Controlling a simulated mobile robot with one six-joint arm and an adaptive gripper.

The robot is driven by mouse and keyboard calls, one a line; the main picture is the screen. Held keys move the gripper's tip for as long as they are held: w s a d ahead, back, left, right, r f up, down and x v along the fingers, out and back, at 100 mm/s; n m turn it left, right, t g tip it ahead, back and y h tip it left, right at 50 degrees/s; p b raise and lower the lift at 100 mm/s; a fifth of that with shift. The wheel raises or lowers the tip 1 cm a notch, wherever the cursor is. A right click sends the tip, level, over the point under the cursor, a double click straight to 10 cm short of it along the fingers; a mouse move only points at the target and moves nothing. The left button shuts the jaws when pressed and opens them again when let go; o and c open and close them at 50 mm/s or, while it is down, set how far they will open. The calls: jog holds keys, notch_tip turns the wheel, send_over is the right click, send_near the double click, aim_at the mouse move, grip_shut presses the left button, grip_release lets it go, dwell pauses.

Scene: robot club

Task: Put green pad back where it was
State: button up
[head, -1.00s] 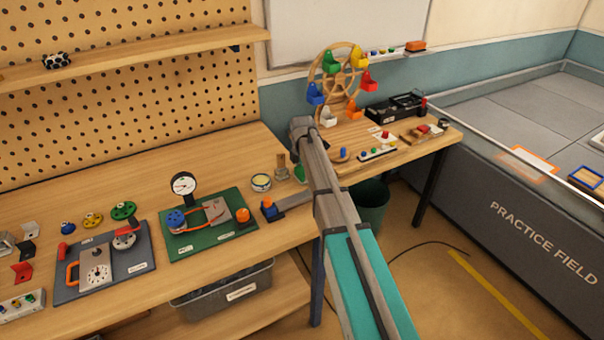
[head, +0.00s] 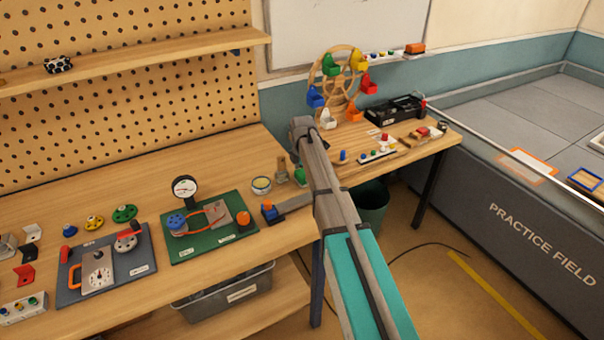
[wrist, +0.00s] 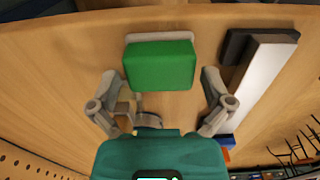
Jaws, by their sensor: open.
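The green pad (wrist: 160,66) is a bright green block with a pale edge along its far side. In the wrist view it lies over the wooden bench top, near the bench edge. My gripper (wrist: 161,80) is open, with a finger on either side of the pad and a visible gap to each. I cannot tell how far below the fingertips the pad is. In the head view a bit of green (head: 300,177) shows left of my arm, which hides the rest of that spot and my gripper.
A grey bar with a dark end (wrist: 262,62) lies right of the pad. A wooden block (head: 281,170) and a round tin (head: 261,186) stand nearby on the bench. A green board with a gauge (head: 210,232) is further left; a toy Ferris wheel (head: 338,85) stands behind.

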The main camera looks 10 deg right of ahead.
aim_at(302, 173)
notch_tip(302, 173, up, 11)
jog(key=p, duration=1)
jog(key=shift+s, duration=0.1)
dwell(0.6)
jog(key=s+m, duration=2.1)
jog(key=s, duration=0.8)
jog(key=shift+s+a, duration=0.4)
